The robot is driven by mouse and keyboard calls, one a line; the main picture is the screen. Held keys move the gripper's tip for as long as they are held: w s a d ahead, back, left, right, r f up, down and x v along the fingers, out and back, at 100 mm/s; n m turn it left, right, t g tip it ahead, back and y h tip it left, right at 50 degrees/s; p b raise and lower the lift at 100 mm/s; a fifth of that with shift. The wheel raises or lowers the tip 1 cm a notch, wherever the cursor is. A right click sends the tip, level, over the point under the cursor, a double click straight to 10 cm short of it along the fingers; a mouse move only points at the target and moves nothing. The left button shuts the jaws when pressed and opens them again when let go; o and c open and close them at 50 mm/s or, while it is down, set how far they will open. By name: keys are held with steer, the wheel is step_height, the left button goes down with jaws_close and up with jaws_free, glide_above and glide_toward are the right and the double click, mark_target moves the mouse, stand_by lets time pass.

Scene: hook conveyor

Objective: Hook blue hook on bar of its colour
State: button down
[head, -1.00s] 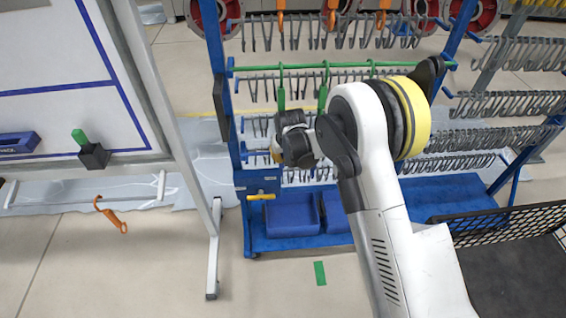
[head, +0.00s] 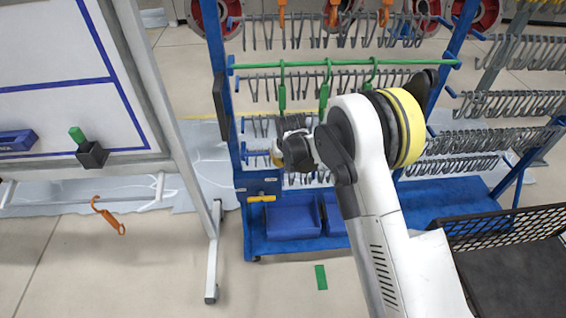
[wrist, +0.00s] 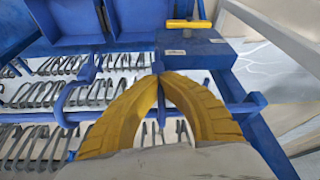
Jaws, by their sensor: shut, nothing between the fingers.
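My gripper (wrist: 160,82) points at the rack with its two yellow fingers meeting at the tips; it is shut and empty. In the head view its fingertips (head: 277,160) are partly hidden by my wrist. In the wrist view a blue bar (wrist: 115,112) runs behind the fingers. A curved blue piece that looks like the blue hook (wrist: 64,97) is at the bar, left of the fingers and apart from them. I cannot tell for sure whether it hangs on the bar. A small blue tip shows just behind the fingertips; I cannot tell what it belongs to.
Green hooks (head: 324,92) hang on a green bar (head: 300,66) above my gripper. Rows of grey hooks (head: 500,104) fill the rack. Blue bins (head: 293,219) sit low. A whiteboard frame (head: 167,110) stands left, and a black mesh basket (head: 505,228) is at right.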

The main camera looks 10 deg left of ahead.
steer(key=c, duration=1.5)
jaws_free()
steer(key=shift+f, duration=0.1)
steer(key=shift+c, duration=0.2)
steer(key=v, duration=1.2)
steer(key=s+d+r+m+t, duration=0.1)
steer(key=s+d+r, duration=0.3)
steer(key=d+r, duration=0.4)
steer(key=s+d+r+m, duration=0.1)
steer(key=s+d+r, duration=0.4)
steer(key=d+r, duration=0.4)
steer(key=s+d+r+m+t+h, duration=0.1)
steer(key=s+d, duration=0.6)
steer(key=s, duration=0.3)
steer(key=s+d+m+t, duration=0.1)
steer(key=s+d+m, duration=0.1)
steer(key=s+d, duration=0.5)
steer(key=s, duration=0.3)
steer(key=shift+s+r+h, duration=0.15)
steer(key=shift+r+h, duration=0.25)
